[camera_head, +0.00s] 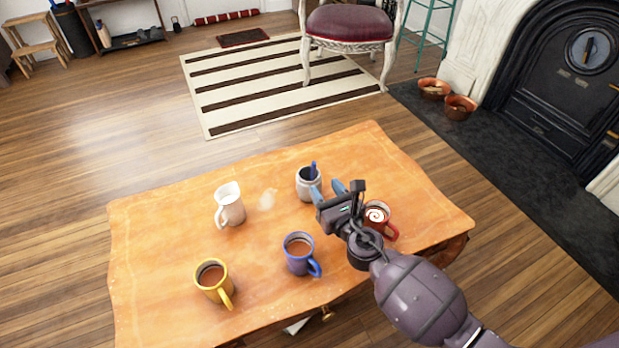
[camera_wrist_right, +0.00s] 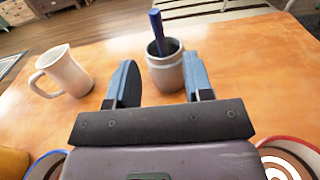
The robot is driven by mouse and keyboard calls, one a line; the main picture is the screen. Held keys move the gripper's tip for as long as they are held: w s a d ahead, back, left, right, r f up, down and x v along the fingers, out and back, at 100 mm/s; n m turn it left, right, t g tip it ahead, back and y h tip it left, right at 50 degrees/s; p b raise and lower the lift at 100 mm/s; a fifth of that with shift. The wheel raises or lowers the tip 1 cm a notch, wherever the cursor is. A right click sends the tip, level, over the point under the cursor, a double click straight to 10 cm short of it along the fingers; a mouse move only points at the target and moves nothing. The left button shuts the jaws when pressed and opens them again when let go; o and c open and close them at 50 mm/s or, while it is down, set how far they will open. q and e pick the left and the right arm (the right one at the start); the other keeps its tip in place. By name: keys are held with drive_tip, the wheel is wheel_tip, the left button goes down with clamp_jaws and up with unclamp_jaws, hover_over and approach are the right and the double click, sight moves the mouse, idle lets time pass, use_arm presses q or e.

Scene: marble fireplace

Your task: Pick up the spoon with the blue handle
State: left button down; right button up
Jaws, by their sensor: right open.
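The spoon's blue handle (camera_head: 313,170) sticks up out of a grey-white jar (camera_head: 308,185) near the far middle of the wooden table (camera_head: 160,215). The spoon's lower part is hidden inside the jar. In the right wrist view the blue handle (camera_wrist_right: 157,32) rises from the jar (camera_wrist_right: 166,72), which stands beyond my fingertips, nearer the right finger. My right gripper (camera_head: 327,192) is open and empty just on the near side of the jar. It also shows in the right wrist view (camera_wrist_right: 160,82), with its two blue-grey fingers spread apart. My left gripper is out of view.
A white pitcher (camera_head: 230,206) stands left of the jar. A blue mug (camera_head: 299,256) and a yellow mug (camera_head: 212,281) stand nearer the front. A red mug (camera_head: 380,217) is close beside my right wrist. Bare tabletop lies behind the jar.

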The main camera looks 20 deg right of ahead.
sight(314, 172)
drive_tip(key=shift+w+r, duration=0.2)
drive_tip(key=shift+w, duration=0.3)
drive_tip(key=shift+w+r, duration=0.2)
drive_tip(key=shift+w, duration=0.25)
drive_tip(key=w, duration=0.4)
drive_tip(key=shift+a+f, duration=0.15)
drive_tip(key=shift+w+b, duration=0.3)
drive_tip(key=shift+w, duration=0.45)
clamp_jaws()
